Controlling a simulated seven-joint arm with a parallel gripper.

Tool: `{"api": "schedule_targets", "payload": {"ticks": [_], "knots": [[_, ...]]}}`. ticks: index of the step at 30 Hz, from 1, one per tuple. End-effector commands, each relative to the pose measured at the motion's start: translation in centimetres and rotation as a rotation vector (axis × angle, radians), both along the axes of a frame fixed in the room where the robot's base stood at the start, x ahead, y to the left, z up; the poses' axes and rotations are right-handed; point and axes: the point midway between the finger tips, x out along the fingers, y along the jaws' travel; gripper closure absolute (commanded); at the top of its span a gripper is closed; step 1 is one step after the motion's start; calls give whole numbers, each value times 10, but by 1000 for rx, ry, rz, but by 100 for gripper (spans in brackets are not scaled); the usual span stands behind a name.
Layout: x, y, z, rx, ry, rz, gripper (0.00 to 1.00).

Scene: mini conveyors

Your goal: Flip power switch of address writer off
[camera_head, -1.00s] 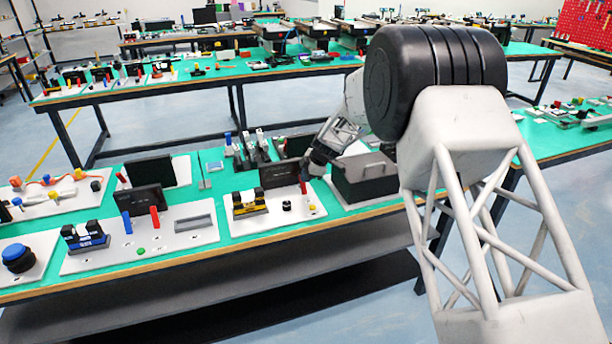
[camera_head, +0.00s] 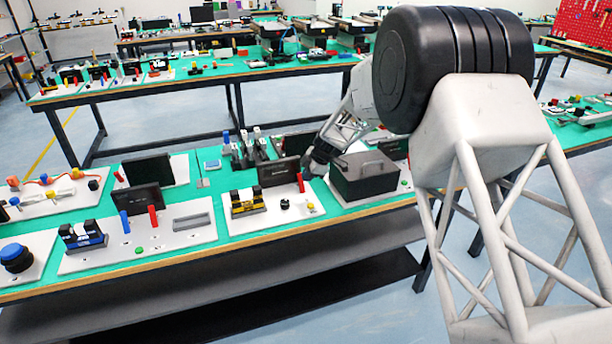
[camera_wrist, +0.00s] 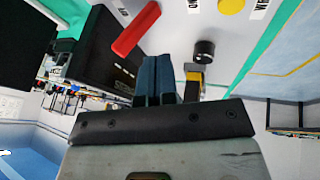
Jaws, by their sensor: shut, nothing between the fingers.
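A station with a dark screen (camera_head: 278,172) stands on the near bench; its label is too small to read. Its white plate carries a red lever (camera_head: 300,183), a black knob (camera_head: 285,204) and a yellow button (camera_head: 310,206). I cannot tell for sure which part is the power switch. My gripper (camera_head: 312,168) is just right of the red lever. In the wrist view its fingers (camera_wrist: 155,62) are together and empty. The red lever (camera_wrist: 137,29) lies just beyond and left of the fingertips, apart from them. The black knob (camera_wrist: 204,51) is to their right.
A black lidded box (camera_head: 365,177) stands right of my gripper. A yellow-and-black device (camera_head: 247,202) sits on the plate's left part. Another station with blue (camera_head: 125,222) and red (camera_head: 153,216) levers is further left. The green bench has little free room.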

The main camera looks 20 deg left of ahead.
Motion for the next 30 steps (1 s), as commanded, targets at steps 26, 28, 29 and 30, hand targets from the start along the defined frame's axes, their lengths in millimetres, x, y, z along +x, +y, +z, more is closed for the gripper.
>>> {"api": "schedule_targets", "payload": {"ticks": [26, 28, 29, 30], "knots": [[4, -43, 94, 1, -1, 1, 100], [4, -43, 94, 1, -1, 1, 100], [4, -43, 94, 1, -1, 1, 100], [4, -43, 94, 1, -1, 1, 100]]}}
